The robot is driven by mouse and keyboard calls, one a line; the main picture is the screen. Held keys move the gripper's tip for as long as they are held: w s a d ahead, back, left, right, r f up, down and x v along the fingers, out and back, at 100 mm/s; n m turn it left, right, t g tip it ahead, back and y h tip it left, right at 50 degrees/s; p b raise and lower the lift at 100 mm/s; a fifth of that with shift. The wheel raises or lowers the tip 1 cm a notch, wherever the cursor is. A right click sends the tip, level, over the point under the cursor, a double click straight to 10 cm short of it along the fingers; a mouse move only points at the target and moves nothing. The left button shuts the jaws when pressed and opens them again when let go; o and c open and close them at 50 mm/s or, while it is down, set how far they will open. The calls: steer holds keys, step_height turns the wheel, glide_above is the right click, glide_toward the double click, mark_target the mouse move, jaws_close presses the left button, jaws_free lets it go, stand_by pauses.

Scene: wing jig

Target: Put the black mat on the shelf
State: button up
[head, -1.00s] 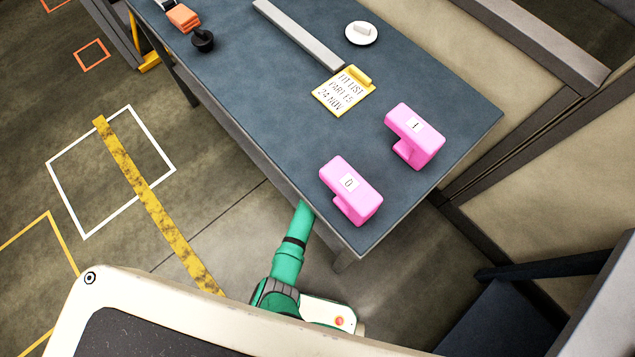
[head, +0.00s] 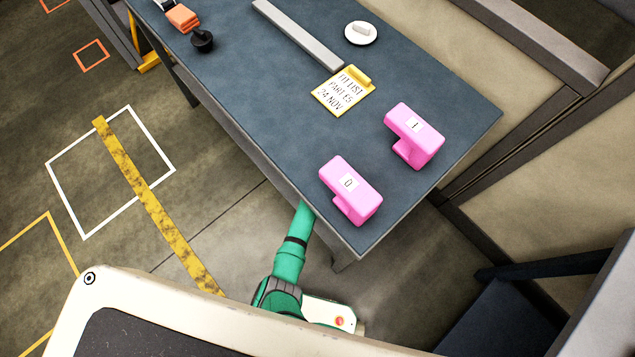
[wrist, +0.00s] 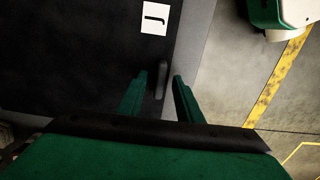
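I cannot make out a black mat or a shelf in either view. In the wrist view, my gripper (wrist: 159,76) has its two green fingers apart, one on each side of a dark upright handle (wrist: 162,80). The handle is on a dark panel (wrist: 80,60), near its right edge, below a white label with a black mark. I cannot tell whether the fingers touch the handle. In the head view, my green arm reaches under the table, which hides the gripper.
The blue-grey table (head: 270,110) carries two pink blocks (head: 350,190) (head: 415,135), a yellow clipboard (head: 343,92), a grey bar (head: 298,35), a white disc (head: 361,33) and a black knob-like object (head: 202,41). Open floor (head: 220,190) lies left of it; a dark blue chair-like object (head: 500,315) stands lower right.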

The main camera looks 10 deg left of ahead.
step_height(320, 180, up, 11)
stand_by(0.9)
steer(key=shift+s+a+f, duration=0.1)
